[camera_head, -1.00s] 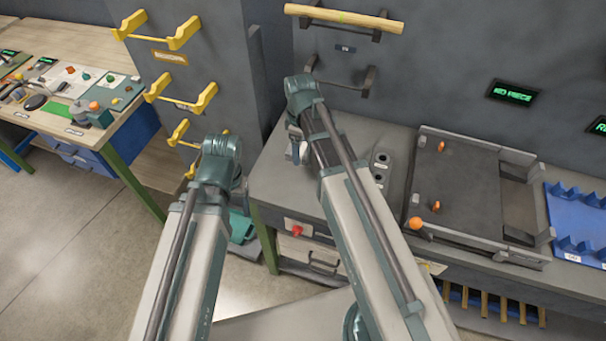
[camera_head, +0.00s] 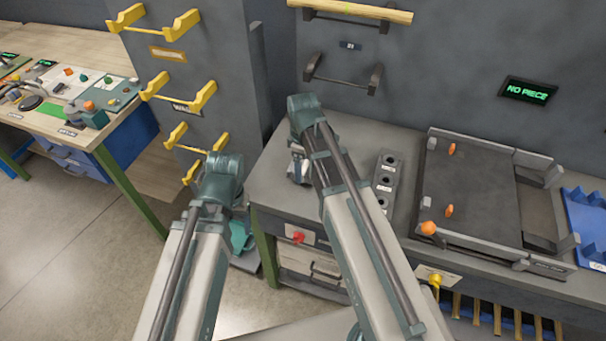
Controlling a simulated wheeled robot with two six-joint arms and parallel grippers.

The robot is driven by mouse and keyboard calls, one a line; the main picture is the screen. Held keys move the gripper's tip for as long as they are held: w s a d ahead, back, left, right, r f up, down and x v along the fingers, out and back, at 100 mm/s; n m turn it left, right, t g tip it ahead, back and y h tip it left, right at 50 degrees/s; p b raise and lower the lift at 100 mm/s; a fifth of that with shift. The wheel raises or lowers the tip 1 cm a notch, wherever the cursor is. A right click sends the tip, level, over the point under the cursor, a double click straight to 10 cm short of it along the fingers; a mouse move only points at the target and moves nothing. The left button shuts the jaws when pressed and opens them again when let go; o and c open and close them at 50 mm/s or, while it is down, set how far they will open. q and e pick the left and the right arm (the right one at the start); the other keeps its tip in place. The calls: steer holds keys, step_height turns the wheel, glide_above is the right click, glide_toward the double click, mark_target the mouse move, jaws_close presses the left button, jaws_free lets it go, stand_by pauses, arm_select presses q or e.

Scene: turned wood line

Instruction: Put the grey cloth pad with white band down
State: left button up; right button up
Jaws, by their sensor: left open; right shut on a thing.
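My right arm reaches over the left end of the grey workbench (camera_head: 350,140). My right gripper (camera_head: 298,168) points down there, mostly hidden behind its own wrist. It is shut on a small grey thing, taken as the grey cloth pad with white band; its band and outline are not clear, nor whether it touches the bench top. My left gripper (camera_head: 239,198) hangs left of the bench, largely hidden by its forearm, open; I see nothing held in it.
A block with round holes (camera_head: 386,180) and a dark tray fixture (camera_head: 470,190) with orange knobs stand right of my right arm. A blue rack (camera_head: 585,225) is at far right. Yellow wall hooks (camera_head: 180,95) stick out at left. A red button (camera_head: 298,238) is on the bench front.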

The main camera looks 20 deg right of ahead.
step_height(320, 180, down, 2)
steer(key=shift+f+b, duration=0.2)
steer(key=shift+b, duration=0.45)
arm_select(q)
step_height(320, 180, down, 2)
arm_select(e)
steer(key=shift+r, duration=0.15)
arm_select(q)
steer(key=shift+f, duration=0.15)
arm_select(e)
steer(key=o, duration=1.1)
steer(key=shift+c, duration=0.2)
arm_select(q)
step_height(320, 180, up, 12)
steer(key=p, duration=1.2)
arm_select(e)
step_height(320, 180, up, 12)
